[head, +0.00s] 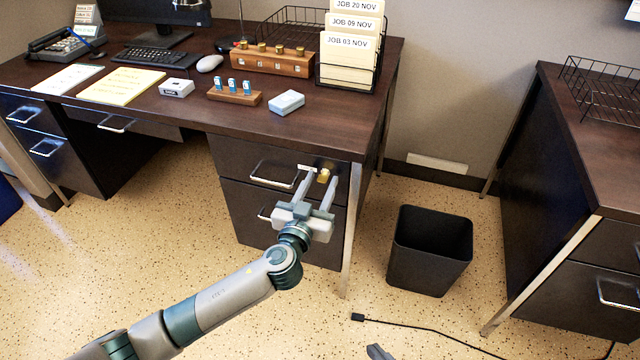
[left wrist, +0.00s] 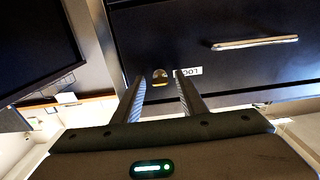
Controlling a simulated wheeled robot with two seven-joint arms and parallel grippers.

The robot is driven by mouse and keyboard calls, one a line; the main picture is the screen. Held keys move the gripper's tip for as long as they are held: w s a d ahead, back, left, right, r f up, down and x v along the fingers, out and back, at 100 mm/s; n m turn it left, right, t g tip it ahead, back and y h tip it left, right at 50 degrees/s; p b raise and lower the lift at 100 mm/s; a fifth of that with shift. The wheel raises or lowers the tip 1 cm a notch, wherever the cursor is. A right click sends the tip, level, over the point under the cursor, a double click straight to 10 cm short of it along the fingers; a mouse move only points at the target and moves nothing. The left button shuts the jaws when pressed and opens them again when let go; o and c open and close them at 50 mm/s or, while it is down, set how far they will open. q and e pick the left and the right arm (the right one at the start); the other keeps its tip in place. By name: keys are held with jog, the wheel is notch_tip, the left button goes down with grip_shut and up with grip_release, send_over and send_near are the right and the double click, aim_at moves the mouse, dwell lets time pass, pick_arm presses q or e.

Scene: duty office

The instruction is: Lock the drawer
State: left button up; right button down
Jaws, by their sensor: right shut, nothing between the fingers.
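The desk's right pedestal has a dark top drawer (head: 232,158) with a silver bar handle (head: 272,176); it looks closed. A small brass lock piece (head: 323,175) sits at the right of its front, beside a white label. In the left wrist view the brass piece (left wrist: 160,77) shows between the fingertips, and the label (left wrist: 188,71) appears upside down. My left gripper (head: 319,176) is open at the drawer front, one finger on each side of the brass piece; I cannot tell whether they touch it. My right gripper (head: 378,351) barely shows at the bottom edge, shut and empty.
A black waste bin (head: 430,250) stands on the floor right of the pedestal. A second desk (head: 590,150) is at the right. A black cable (head: 420,328) lies on the floor. The desktop holds a wooden block (head: 270,62), a small box (head: 287,102) and a file rack.

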pick_arm(q)
jog(key=shift+c, duration=0.3)
grip_shut()
